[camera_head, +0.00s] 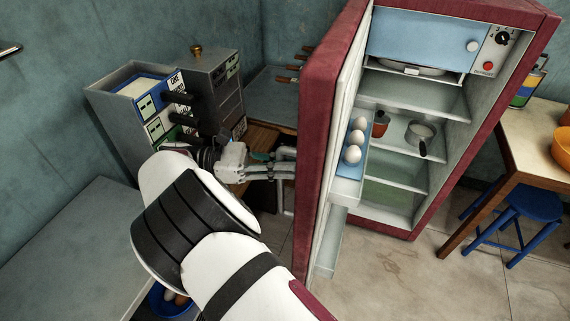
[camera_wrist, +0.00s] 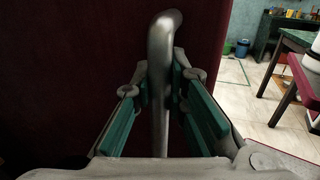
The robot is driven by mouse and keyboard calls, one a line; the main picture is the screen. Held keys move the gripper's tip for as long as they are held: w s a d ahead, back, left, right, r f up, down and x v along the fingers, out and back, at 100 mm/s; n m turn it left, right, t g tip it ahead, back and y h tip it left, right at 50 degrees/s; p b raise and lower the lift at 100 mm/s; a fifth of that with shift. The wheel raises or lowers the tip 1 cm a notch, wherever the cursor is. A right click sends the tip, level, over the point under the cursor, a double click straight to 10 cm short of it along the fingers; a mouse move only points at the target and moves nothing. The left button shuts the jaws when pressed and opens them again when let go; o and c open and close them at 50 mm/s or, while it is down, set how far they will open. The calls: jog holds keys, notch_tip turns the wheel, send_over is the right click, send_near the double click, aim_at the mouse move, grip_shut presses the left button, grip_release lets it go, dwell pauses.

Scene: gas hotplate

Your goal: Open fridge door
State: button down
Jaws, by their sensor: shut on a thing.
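The red fridge (camera_head: 495,15) stands right of centre in the head view with its interior showing. Its door (camera_head: 318,130) is swung wide open toward me, with eggs (camera_head: 353,153) in the inner door rack. In the wrist view the outer face of the door (camera_wrist: 70,70) fills the left and middle. The metal door handle (camera_wrist: 163,45) runs upright between the green-padded fingers of my gripper (camera_wrist: 165,100). My gripper is shut on the handle.
Dark boxes (camera_head: 215,95) stand behind my gripper. A wooden table (camera_head: 530,130) and blue stool (camera_head: 520,215) are at right. The floor (camera_head: 390,275) before the fridge is clear.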

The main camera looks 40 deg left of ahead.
jog(key=shift+s+f, duration=0.15)
jog(key=shift+s, duration=0.2)
jog(key=c, duration=1.6)
grip_release()
jog(key=shift+o, duration=0.2)
jog(key=shift+w, duration=0.1)
notch_tip(320, 180, up, 10)
jog(key=shift+r, duration=0.1)
